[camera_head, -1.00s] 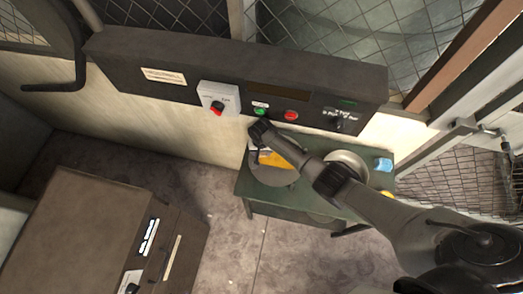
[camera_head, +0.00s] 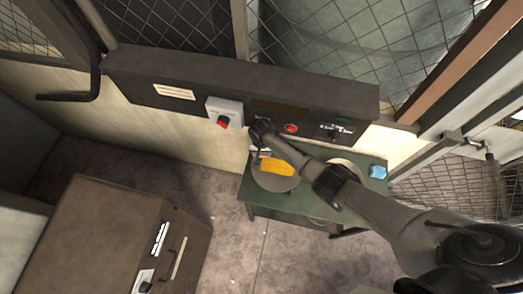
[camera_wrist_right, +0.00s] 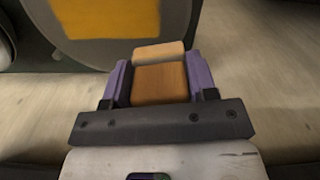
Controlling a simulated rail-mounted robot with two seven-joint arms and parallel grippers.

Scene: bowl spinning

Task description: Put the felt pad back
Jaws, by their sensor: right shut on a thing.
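My right gripper (camera_wrist_right: 158,76) is shut on a tan-brown block-like pad (camera_wrist_right: 160,84), held between its two purple fingers in the right wrist view. The pad has a paler far end, and I take it for the felt pad. In the head view the right wrist is over the back left of the green table, close to the wall panel; the held pad cannot be made out there. A grey round disc (camera_head: 267,184) with a yellow patch (camera_head: 275,168) lies just below the wrist. The disc (camera_wrist_right: 62,44) and patch (camera_wrist_right: 108,16) also show beyond the fingers. My left gripper is out of view.
The green table (camera_head: 246,197) also bears a pale round thing (camera_head: 343,166) partly behind my arm, and a blue item (camera_head: 377,172). A dark control panel (camera_head: 240,88) with a red-knob switch box (camera_head: 224,112) runs behind. A brown cabinet (camera_head: 85,235) stands at left.

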